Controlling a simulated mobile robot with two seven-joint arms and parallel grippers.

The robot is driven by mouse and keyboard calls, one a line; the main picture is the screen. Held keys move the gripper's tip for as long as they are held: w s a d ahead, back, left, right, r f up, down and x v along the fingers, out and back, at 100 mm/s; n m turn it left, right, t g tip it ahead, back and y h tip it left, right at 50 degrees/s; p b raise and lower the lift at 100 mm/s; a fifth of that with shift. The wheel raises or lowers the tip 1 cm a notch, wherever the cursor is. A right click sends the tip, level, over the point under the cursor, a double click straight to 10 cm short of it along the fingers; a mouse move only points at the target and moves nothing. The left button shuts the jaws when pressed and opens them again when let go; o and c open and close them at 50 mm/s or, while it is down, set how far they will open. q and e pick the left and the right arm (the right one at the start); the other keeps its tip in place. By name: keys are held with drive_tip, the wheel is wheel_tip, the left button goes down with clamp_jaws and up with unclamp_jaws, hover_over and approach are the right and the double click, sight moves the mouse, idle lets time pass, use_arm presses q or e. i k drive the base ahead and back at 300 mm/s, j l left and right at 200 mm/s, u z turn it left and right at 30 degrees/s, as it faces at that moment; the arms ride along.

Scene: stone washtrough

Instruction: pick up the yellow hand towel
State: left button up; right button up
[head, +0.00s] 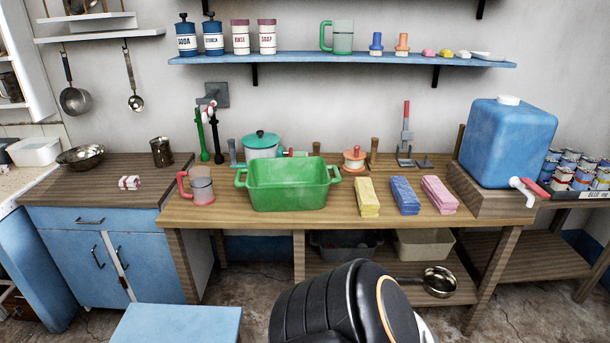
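The yellow hand towel (367,198) is a folded stack lying on the wooden table (270,214), right of the green basin (288,186). A blue folded towel (405,196) lies to its right with a small gap, and a pink folded towel (439,195) lies beyond that. Nothing covers the yellow towel. Neither of my grippers shows in the head view. A black rounded part of my own body fills the lower middle, in front of the table and below the towel.
A red-handled mug (201,188) stands left of the basin. An orange-lidded pot (354,160) and a grey stand with a red handle (406,138) are behind the towels. A large blue water container (507,143) with a tap stands at the right. A blue shelf (343,59) hangs above.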

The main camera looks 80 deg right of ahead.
sight(369, 204)
drive_tip(key=z, duration=3.25)
